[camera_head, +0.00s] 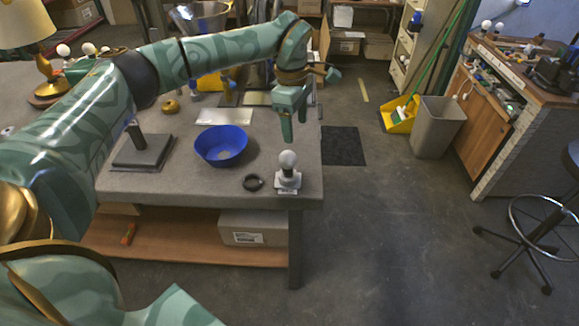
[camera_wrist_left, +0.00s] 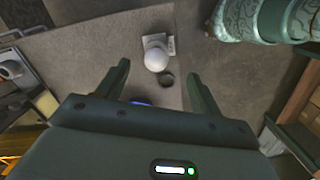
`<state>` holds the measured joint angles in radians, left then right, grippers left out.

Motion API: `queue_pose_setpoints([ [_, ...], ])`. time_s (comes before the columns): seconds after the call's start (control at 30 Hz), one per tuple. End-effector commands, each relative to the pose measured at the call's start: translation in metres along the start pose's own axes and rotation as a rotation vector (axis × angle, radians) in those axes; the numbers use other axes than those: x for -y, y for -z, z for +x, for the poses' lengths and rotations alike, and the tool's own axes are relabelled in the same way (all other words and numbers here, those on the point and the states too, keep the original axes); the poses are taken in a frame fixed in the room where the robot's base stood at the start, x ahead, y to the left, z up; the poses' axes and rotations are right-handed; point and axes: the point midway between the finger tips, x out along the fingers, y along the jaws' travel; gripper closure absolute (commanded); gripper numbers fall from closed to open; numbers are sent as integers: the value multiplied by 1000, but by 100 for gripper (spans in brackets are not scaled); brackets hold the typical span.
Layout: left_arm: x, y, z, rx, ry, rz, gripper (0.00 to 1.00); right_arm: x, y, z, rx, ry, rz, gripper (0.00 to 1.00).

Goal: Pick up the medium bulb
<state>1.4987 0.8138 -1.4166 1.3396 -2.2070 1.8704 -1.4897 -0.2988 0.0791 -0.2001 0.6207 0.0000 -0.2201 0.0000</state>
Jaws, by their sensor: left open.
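A white bulb (camera_head: 288,160) stands upright on a small pale stand (camera_head: 288,180) near the right front corner of the grey table. My left gripper (camera_head: 290,138) points down above this bulb, apart from it. In the left wrist view the bulb (camera_wrist_left: 156,59) shows beyond the open, empty fingers of my left gripper (camera_wrist_left: 160,78). Other white bulbs (camera_head: 63,50) stand at the back left by the lamp. Which bulb is the medium one I cannot tell for sure. My right gripper is not in view.
A dark lamp base (camera_head: 142,153) with an upright post stands further left. A brass lamp (camera_head: 48,82) is at the back left. The floor right of the table is mostly clear.

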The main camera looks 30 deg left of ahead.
Motion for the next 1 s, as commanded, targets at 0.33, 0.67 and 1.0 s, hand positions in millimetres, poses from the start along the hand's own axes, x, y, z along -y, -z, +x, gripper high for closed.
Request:
queue_pose_setpoints([
  [0.33,-1,26,36,-87,-5,5,34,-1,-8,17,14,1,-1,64],
  [0.67,-2,30,92,-85,-12,4,34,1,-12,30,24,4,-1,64],
  [1.0,0,30,132,-85,-8,4,34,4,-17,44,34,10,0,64],
])
